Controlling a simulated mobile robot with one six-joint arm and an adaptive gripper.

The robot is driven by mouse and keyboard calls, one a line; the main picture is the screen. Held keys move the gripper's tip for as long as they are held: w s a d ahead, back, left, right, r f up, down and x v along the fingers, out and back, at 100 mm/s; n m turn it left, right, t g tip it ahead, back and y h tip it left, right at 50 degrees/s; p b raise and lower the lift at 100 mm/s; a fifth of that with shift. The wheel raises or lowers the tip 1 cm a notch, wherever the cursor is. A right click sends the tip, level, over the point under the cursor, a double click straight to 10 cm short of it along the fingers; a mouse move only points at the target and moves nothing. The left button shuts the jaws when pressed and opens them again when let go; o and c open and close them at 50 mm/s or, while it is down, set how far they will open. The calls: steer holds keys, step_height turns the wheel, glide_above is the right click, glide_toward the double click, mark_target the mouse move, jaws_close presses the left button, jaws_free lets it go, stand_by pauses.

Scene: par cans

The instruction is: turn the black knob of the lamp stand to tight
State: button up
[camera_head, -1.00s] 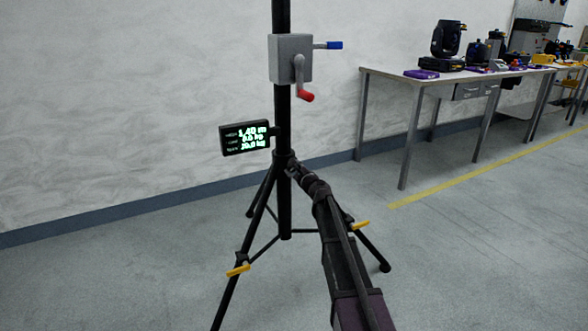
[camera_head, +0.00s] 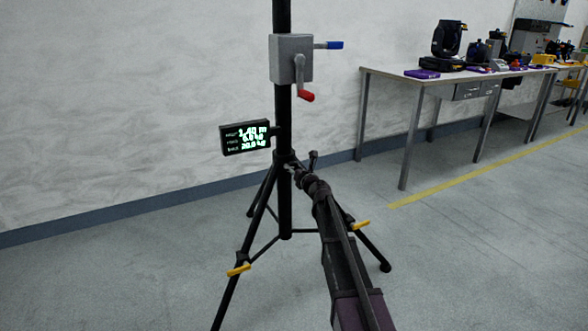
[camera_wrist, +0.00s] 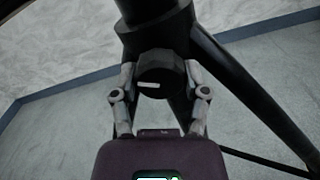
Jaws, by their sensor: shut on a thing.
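The black lamp stand (camera_head: 284,205) stands upright on spread tripod legs. Its black knob (camera_wrist: 160,74) shows in the wrist view below the post's collar, with a short white mark on its face, close to level. My gripper (camera_wrist: 161,78) has one finger on each side of the knob and is shut on it. In the head view my gripper (camera_head: 297,170) reaches the stand's hub from the lower right, and the knob is hidden there.
A grey winch box (camera_head: 291,59) with a red-handled crank and a blue handle sits higher on the post. A lit display (camera_head: 246,137) hangs left. Yellow clips mark two legs. A workbench (camera_head: 455,74) with lamps stands back right. Open floor lies around.

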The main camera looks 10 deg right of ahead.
steer(key=m, duration=0.4)
steer(key=shift+w+m, duration=0.1)
steer(key=shift+m, duration=2.1)
steer(key=o, duration=1.1)
steer(key=shift+o, duration=0.2)
steer(key=shift+s, duration=0.2)
steer(key=v, duration=1.1)
steer(key=shift+s, duration=0.3)
steer(key=shift+r, duration=0.1)
